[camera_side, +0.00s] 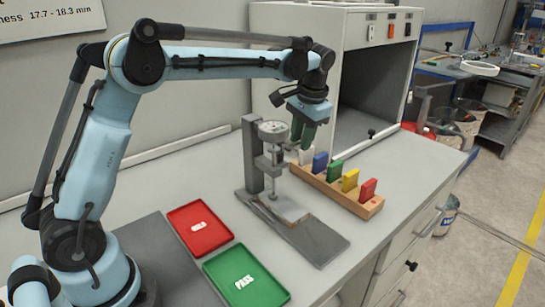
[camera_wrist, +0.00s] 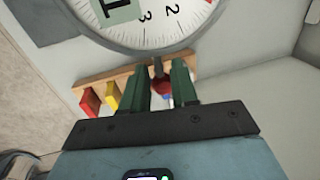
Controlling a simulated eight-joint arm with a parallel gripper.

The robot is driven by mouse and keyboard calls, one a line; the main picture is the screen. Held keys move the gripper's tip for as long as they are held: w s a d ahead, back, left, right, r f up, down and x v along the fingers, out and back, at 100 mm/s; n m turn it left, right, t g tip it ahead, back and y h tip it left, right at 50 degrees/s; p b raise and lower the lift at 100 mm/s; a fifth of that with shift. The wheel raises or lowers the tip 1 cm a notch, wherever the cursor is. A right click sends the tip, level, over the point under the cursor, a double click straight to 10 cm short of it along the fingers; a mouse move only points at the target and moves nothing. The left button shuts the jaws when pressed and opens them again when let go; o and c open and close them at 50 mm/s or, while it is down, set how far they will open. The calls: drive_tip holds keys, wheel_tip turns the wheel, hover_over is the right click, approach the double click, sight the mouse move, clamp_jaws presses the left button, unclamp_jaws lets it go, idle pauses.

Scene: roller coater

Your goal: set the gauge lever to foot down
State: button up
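The dial gauge (camera_side: 273,130) is held on a grey stand (camera_side: 250,160) over a base plate (camera_side: 318,242); its white dial (camera_wrist: 150,20) fills the top of the wrist view. Its spindle runs down toward a block on the base; whether the foot touches is too small to tell. My gripper (camera_side: 302,140) is at the gauge's right side, pointing down. In the wrist view its green fingers (camera_wrist: 160,72) are apart, with a dark, reddish knob-like part (camera_wrist: 159,84), seemingly the lever, between them. I cannot tell whether they touch it. The side view does not show the lever clearly.
A wooden rack (camera_side: 372,208) with white, blue, green, yellow and red pieces stands just right of the gauge. A red tray (camera_side: 200,228) and green PASS tray (camera_side: 245,276) lie in front. An open cabinet (camera_side: 375,85) stands behind.

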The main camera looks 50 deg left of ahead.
clamp_jaws()
drive_tip(key=shift+r, duration=0.15)
drive_tip(key=shift+s+d+r+n+t, duration=0.1)
drive_tip(key=shift+s+r+t, duration=0.2)
drive_tip(key=shift+t, duration=0.7)
drive_tip(key=shift+s+a+r+n+t, duration=0.15)
drive_tip(key=shift+r+t, duration=0.25)
drive_tip(key=shift+t, duration=0.6)
drive_tip(key=shift+s+d+r+n+t, duration=0.15)
drive_tip(key=shift+s+r+t, duration=0.2)
drive_tip(key=shift+t, duration=0.65)
drive_tip(key=o, duration=0.7)
unclamp_jaws()
drive_tip(key=shift+c, duration=0.2)
drive_tip(key=v, duration=1.2)
